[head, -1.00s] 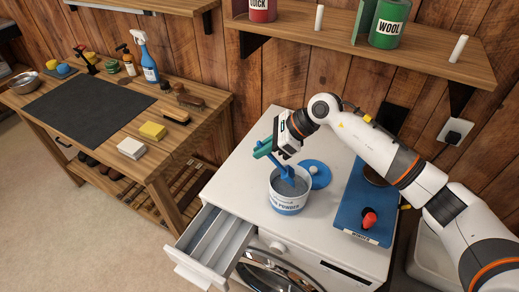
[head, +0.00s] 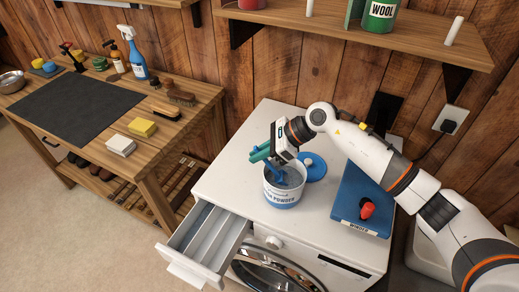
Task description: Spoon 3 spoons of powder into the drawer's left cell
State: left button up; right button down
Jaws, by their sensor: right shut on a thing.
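The white tub of powder (head: 283,194) with a blue label stands on top of the white washing machine, with grey powder inside. My right gripper (head: 262,153), with green fingers, is just above the tub's back left rim. It is shut on a blue spoon (head: 274,173), which slants down into the tub; its bowl is partly hidden by the rim and powder. The machine's drawer (head: 170,259) is pulled out at the front left. Its left cell (head: 192,226) is a narrow lengthwise trough with no powder I can make out. My left gripper is out of view.
A blue lid (head: 313,165) lies right behind the tub. A wooden shelf (head: 400,38) overhangs the back. The machine top left of the tub is clear.

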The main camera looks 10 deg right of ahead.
jog(key=shift+f, duration=0.35)
jog(key=shift+r+p, duration=0.15)
jog(key=shift+p, duration=0.25)
jog(key=shift+w+a+r+g+h+p, duration=0.15)
jog(key=shift+a+g+h+p, duration=0.3)
jog(key=shift+a+h, duration=0.85)
jog(key=shift+w+a+r+g+h+p, duration=0.2)
jog(key=shift+a+h+p, duration=0.3)
jog(key=shift+h, duration=1.55)
jog(key=shift+w+a+r+g+h+p, duration=0.15)
jog(key=shift+a+g+h+p, duration=0.4)
jog(key=shift+h, duration=1.1)
jog(key=shift+a, duration=0.25)
